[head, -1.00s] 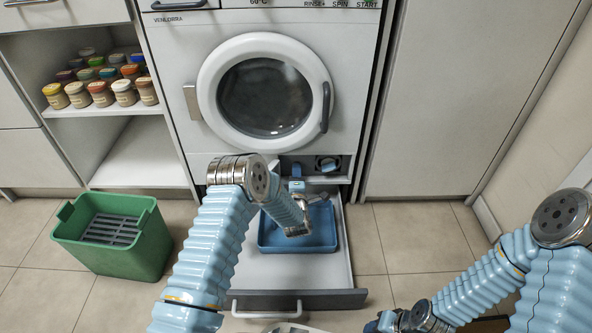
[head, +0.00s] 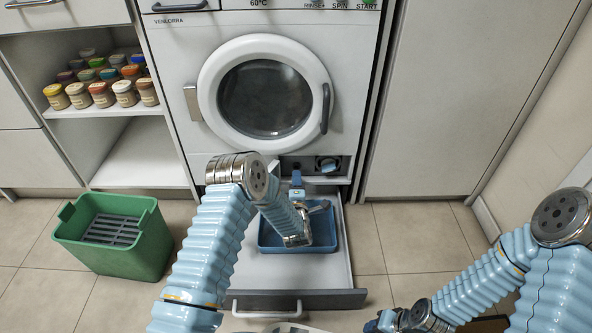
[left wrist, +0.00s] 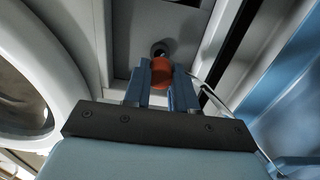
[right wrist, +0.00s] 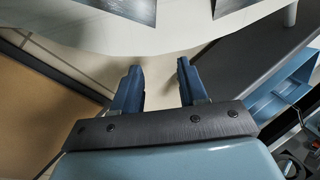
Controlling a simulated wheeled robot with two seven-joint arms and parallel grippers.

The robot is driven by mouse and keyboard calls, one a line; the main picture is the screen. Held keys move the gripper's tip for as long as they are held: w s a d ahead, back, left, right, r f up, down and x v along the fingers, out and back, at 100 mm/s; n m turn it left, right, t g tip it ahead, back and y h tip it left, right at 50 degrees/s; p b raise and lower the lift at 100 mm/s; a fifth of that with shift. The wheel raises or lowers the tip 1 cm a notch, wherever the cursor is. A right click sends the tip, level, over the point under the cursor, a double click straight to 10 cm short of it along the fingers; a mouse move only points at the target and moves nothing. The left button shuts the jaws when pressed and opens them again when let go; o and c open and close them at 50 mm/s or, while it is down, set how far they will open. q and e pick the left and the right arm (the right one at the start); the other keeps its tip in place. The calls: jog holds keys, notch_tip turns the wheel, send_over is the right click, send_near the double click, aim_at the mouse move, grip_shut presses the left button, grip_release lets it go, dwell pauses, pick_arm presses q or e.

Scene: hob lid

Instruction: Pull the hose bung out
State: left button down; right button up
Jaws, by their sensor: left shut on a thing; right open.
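The orange bung (left wrist: 161,75) sits between the two blue fingers of my left gripper (left wrist: 160,70), which is shut on it. A dark, round hose end (left wrist: 160,48) shows just beyond the bung in the left wrist view. I cannot tell whether a gap parts them. In the head view my left arm reaches to the open compartment (head: 311,165) low on the washing machine (head: 180,90), and the bung is hidden. My right gripper (right wrist: 156,80) is open and empty, away from the machine, near the bottom edge of the head view.
A blue tray (head: 268,243) stands in the pulled-out drawer (head: 245,275) under the compartment. A round knob (head: 327,165) is at the compartment's right. A green crate (head: 135,245) stands on the floor at left. Jars (head: 95,80) fill a shelf.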

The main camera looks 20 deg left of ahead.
pick_arm(q)
jog(key=shift+v, duration=1.35)
pick_arm(e)
jog(key=shift+r, duration=0.2)
